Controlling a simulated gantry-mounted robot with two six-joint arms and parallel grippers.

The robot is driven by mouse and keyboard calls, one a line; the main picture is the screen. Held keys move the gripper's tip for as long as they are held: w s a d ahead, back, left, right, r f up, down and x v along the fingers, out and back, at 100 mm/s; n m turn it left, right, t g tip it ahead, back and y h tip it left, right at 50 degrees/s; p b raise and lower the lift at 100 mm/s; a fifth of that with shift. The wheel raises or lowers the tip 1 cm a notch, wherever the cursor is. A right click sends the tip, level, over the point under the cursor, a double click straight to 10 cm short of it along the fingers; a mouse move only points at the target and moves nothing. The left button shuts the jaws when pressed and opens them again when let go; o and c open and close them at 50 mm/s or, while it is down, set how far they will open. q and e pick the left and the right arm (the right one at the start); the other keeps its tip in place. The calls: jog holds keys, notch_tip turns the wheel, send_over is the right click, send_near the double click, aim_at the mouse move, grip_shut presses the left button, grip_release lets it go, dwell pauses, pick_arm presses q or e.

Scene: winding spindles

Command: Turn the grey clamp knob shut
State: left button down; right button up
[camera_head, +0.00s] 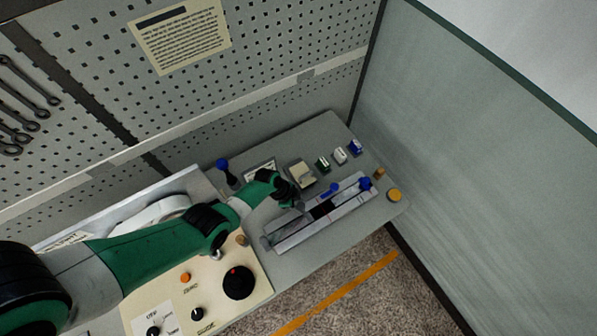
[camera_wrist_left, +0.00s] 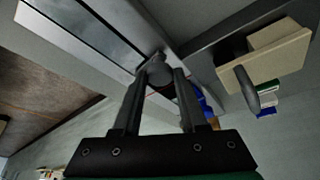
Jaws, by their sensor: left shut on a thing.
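The grey clamp knob (camera_wrist_left: 158,75) shows in the left wrist view between my two fingertips, beside a long metal rail (camera_wrist_left: 85,40). My left gripper (camera_wrist_left: 160,84) is shut on it, one dark finger on each side. The knob is hidden there behind the gripper. How far the knob is turned cannot be told. My right gripper is not in view.
A beige block (camera_head: 302,175) and small green, white and blue (camera_head: 355,147) pieces stand behind the rail. Blue knobs (camera_head: 365,184) sit on its right part. A blue-balled lever (camera_head: 222,165) stands behind my arm. A control panel (camera_head: 215,297) is in front; a wall (camera_head: 470,150) bounds the right.

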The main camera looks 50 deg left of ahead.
pick_arm(q)
jog(key=shift+a+f+m+g, duration=0.1)
jog(key=shift+m+g, duration=0.2)
jog(key=shift+m, duration=0.8)
jog(key=shift+h, duration=0.3)
jog(key=shift+c, duration=2.3)
grip_release()
